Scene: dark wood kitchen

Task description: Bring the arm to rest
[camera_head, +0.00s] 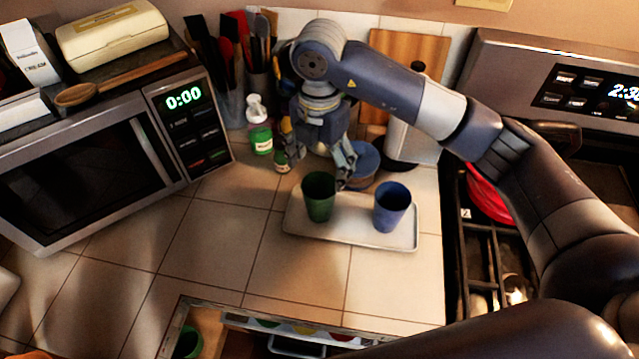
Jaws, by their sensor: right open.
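My right arm comes in from the right edge and bends down over the back of the tiled counter. Its gripper (343,170) is open and points down, just behind and above the tray, between a green cup and a blue cup. No object shows between its fingers. The green cup (319,197) and the blue cup (391,208) stand upright on a white rectangular tray (345,238). The gripper's fingers look close to the green cup's rim, but I cannot tell whether they touch it. My left gripper is not in view.
A microwave (90,170) stands at left, and a stove (480,230) with a red pan is at right. Bottles (260,130), utensils and a cutting board (408,60) crowd the back. An open drawer (200,325) with a green cup is at the bottom.

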